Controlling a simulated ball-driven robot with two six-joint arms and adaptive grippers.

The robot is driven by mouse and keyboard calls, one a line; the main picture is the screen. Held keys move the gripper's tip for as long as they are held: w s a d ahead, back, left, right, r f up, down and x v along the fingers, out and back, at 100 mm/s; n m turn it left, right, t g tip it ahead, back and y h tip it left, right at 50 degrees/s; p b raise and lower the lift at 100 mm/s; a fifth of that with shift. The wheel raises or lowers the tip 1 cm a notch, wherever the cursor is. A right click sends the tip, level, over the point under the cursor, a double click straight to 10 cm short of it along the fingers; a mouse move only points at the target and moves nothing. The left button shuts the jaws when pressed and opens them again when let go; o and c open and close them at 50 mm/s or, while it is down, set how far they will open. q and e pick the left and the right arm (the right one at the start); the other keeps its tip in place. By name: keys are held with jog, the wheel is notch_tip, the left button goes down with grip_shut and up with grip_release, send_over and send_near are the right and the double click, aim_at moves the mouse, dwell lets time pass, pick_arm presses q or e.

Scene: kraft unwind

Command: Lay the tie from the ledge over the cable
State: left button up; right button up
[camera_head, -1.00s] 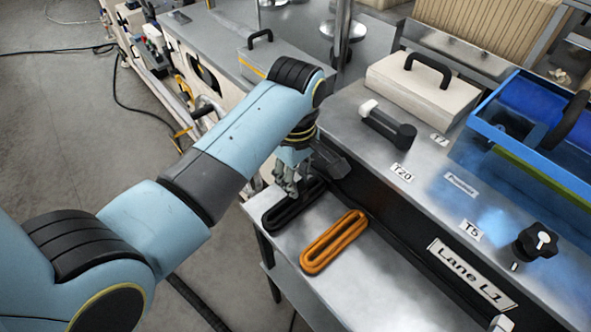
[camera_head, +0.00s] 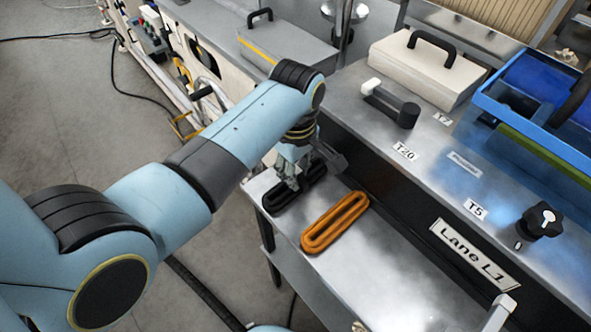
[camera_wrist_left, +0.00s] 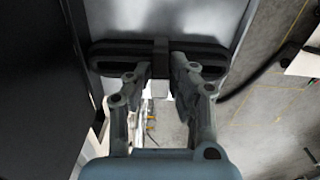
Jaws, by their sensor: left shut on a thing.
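A long black loop, likely the cable (camera_head: 273,199), lies on the metal ledge (camera_head: 385,262) beside an orange loop (camera_head: 335,222). My left gripper (camera_head: 291,180) points down at the black loop and hides part of it. In the left wrist view the black loop (camera_wrist_left: 115,56) runs crosswise beyond the fingertips (camera_wrist_left: 160,68). A small dark block, likely the tie (camera_wrist_left: 160,48), crosses the loop's middle between the fingers, and they are shut on it. I cannot tell whether it touches the loop. My right gripper is not in view.
A raised metal counter beside the ledge carries a black-and-white lever (camera_head: 391,104), a dark knob (camera_head: 539,220), a pale box with a handle (camera_head: 425,68) and a blue crate (camera_head: 520,115). The ledge in front of the orange loop is clear.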

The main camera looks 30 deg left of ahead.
pick_arm(q)
jog(key=shift+o, duration=0.8)
jog(key=shift+s+d+f, duration=0.1)
jog(key=shift+s+f, duration=0.2)
jog(key=shift+f, duration=0.3)
grip_shut()
jog(key=shift+w, duration=0.2)
jog(key=o, duration=0.7)
grip_release()
jog(key=shift+w, duration=0.1)
